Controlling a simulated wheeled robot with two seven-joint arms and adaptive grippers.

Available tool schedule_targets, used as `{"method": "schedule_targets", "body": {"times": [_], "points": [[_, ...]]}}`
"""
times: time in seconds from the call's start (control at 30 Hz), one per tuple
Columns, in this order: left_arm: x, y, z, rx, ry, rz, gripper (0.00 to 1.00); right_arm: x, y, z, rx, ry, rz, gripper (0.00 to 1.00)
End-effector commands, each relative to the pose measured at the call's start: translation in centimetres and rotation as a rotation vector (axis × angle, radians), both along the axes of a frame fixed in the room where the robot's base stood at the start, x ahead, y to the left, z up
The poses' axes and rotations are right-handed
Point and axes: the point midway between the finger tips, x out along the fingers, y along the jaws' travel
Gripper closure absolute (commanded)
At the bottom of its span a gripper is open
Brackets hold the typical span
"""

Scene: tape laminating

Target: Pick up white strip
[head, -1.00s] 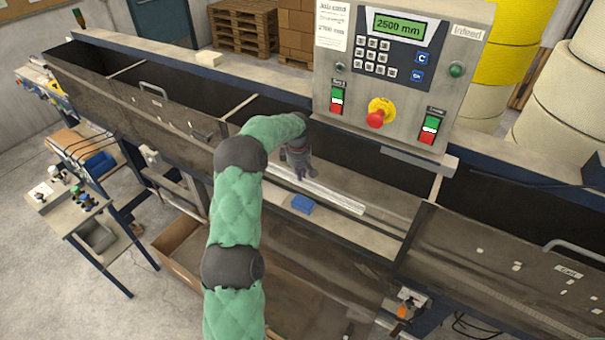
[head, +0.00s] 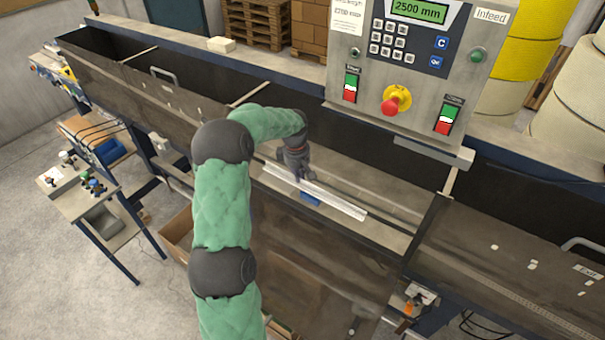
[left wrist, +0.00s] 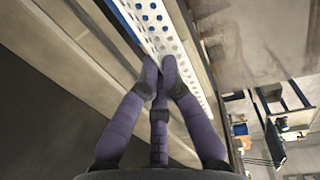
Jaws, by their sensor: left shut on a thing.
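The white strip (head: 338,201) is long and thin and runs diagonally above the grey ledge of the machine trough in the head view. My left gripper (head: 302,179) is shut on it, left of the middle of its visible length. In the left wrist view the strip (left wrist: 158,22) has rows of round holes, and the closed fingertips (left wrist: 160,76) meet at its edge. The strip partly covers a small blue block (head: 310,199) on the ledge. My right gripper is not in view.
A control panel (head: 420,60) with a red stop button stands behind and right of the strip. A dark open trough (head: 320,130) runs behind it. A hinged cover with a handle (head: 520,260) lies to the right. A side table (head: 75,195) stands at left.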

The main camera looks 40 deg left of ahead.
Motion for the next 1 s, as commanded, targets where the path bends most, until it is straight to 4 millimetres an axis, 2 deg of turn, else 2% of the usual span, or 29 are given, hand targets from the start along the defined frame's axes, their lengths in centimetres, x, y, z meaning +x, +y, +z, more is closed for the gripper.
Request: {"method": "schedule_targets", "body": {"times": [1.0], "points": [[-6.9, -0.8, 0.5, 0.000, -0.001, 0.000, 1.00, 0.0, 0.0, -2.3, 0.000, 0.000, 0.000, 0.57]]}}
